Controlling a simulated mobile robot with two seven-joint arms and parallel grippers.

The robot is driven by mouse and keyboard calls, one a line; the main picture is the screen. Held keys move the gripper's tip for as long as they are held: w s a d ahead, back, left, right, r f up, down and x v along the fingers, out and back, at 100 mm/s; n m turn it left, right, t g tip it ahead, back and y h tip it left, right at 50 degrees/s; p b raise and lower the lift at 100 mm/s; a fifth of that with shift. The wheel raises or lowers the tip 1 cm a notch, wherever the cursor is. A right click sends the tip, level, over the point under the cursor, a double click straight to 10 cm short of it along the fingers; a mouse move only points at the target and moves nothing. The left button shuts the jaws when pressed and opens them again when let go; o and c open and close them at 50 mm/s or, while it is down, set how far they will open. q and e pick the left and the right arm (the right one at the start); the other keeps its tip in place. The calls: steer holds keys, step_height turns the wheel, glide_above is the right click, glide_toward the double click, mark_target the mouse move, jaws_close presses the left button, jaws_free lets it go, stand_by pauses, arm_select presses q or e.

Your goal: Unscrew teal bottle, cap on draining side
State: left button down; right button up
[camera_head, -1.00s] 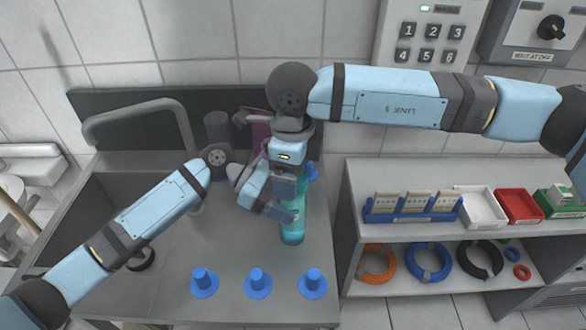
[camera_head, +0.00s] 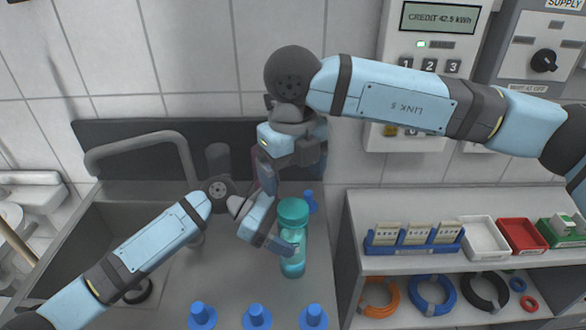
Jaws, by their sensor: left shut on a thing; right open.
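The teal bottle (camera_head: 294,262) stands upright on the draining side (camera_head: 235,283) of the sink unit, with its teal cap (camera_head: 292,211) on top. My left gripper (camera_head: 290,247) is shut on the bottle's body from the left, below the cap. My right gripper (camera_head: 265,177) is open and empty, above and to the left of the cap, apart from it. Its fingers partly overlap a purple thing behind, so their exact gap is hard to see.
Several blue pegs stand on the draining side, including a front one (camera_head: 257,317) and one behind the bottle (camera_head: 309,202). The sink basin (camera_head: 95,235) and tap (camera_head: 140,140) are at left. A shelf (camera_head: 400,269) with trays and coiled hoses stands at right.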

mark_target(294, 206)
steer(key=shift+r+m, duration=0.2)
steer(key=shift+m, duration=0.6)
steer(key=shift+f, duration=0.2)
step_height(294, 206, down, 8)
steer(key=shift+r, duration=0.25)
steer(key=shift+c, duration=0.4)
steer(key=c, duration=0.9)
steer(key=n, duration=0.5)
steer(key=shift+r, duration=0.1)
steer(key=n, duration=0.4)
steer(key=shift+w+d+n, duration=0.1)
steer(key=shift+n, duration=0.3)
